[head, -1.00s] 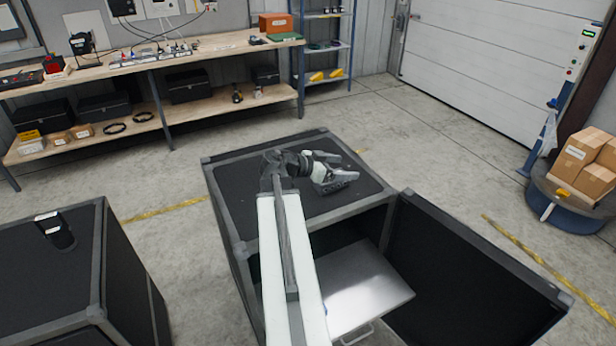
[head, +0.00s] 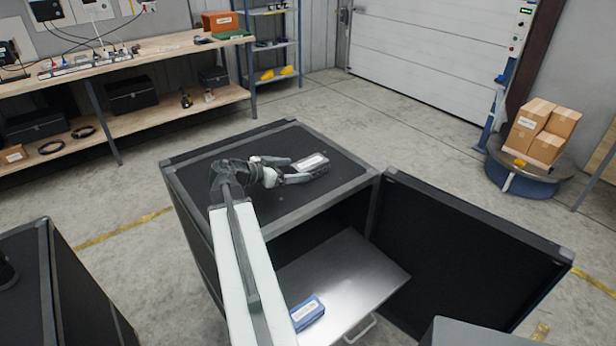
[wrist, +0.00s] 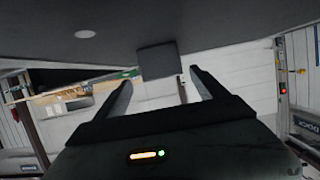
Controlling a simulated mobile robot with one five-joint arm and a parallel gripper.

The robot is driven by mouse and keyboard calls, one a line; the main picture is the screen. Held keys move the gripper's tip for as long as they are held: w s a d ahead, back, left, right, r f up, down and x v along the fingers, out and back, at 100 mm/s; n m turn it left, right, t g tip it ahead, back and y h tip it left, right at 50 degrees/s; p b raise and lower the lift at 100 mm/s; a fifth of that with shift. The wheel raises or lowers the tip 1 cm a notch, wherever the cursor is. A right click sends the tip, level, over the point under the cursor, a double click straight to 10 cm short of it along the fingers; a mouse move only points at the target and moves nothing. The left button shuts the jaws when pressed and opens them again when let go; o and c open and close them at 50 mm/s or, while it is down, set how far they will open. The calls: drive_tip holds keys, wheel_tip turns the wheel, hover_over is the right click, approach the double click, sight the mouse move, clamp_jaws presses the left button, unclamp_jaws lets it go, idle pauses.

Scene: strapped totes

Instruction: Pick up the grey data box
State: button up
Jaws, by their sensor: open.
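The grey data box (head: 311,162), small with a white label on top, lies on the top of the black case (head: 190,160) with the open door. My gripper (head: 302,169) is open just above that top, its fingers pointing at the box. In the wrist view, which is upside down, the box is a dark grey block (wrist: 158,60) between and slightly beyond the fingertips (wrist: 163,78). I see no finger closed on it. Whether the fingers touch its sides I cannot tell.
A blue labelled box (head: 307,314) lies on the case's pulled-out metal shelf (head: 350,270). The open door (head: 470,255) stands to the right. Another black case (head: 75,280) is at left. Beyond are a workbench (head: 160,50), cartons on a round stand (head: 530,180) and clear floor.

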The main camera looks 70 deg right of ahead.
sight(310, 165)
drive_tip(key=shift+b+x, duration=0.4)
drive_tip(key=shift+x, duration=0.9)
drive_tip(key=x, duration=0.2)
drive_tip(key=b+x, duration=0.1)
drive_tip(key=x, duration=0.2)
drive_tip(key=shift+w+d+r, duration=0.15)
drive_tip(key=shift+d+r, duration=0.05)
drive_tip(key=shift+d, duration=0.15)
drive_tip(key=shift+r, duration=0.1)
clamp_jaws()
